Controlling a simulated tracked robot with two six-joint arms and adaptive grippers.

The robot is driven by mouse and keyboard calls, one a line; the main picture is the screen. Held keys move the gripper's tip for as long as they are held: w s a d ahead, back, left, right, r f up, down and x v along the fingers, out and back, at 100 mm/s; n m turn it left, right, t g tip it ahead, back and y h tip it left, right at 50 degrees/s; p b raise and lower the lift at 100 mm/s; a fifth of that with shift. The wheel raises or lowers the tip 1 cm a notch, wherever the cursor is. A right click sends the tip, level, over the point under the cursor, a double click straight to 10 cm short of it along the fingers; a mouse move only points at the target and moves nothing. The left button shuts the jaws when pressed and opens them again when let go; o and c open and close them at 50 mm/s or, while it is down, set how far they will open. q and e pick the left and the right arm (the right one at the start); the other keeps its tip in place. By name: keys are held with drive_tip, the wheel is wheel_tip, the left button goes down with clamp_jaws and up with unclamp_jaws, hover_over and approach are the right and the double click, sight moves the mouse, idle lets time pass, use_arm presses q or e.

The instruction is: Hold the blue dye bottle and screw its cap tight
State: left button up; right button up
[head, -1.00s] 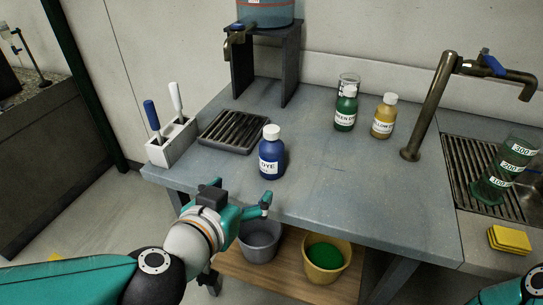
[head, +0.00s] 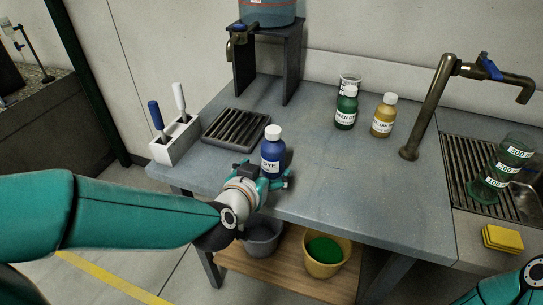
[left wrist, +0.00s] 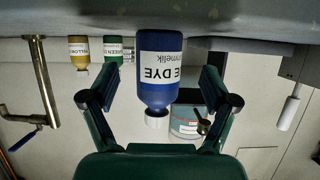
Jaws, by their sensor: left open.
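The blue dye bottle (head: 272,155) stands upright on the grey table near its front edge, with a white cap (head: 273,132) on top. My left gripper (head: 272,183) is open at the front of the bottle, low on its body. In the left wrist view, which is upside down, the blue bottle (left wrist: 160,72) stands between the two spread fingers of the gripper (left wrist: 160,95). Neither finger visibly touches it. The white cap also shows there (left wrist: 156,121). How tight the cap sits cannot be told. My right gripper is not in view; only part of my right arm shows at the lower right.
A drain tray (head: 236,130) and a white holder (head: 175,143) with two tools stand left of the bottle. Green (head: 346,108) and yellow (head: 384,117) dye bottles stand behind, right. A brass tap (head: 430,110) rises further right. The table right of the blue bottle is clear.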

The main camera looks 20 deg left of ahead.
sight(273, 161)
use_arm(q)
drive_tip(key=shift+w, duration=0.25)
drive_tip(key=x, duration=0.5)
drive_tip(key=shift+w+d+r+b, duration=0.1)
drive_tip(key=shift+b, duration=0.25)
drive_tip(key=c, duration=1.5)
drive_tip(key=shift+r, duration=0.1)
wheel_tip(273, 161, up, 20)
drive_tip(key=p, duration=1.1)
drive_tip(key=shift+p, duration=0.35)
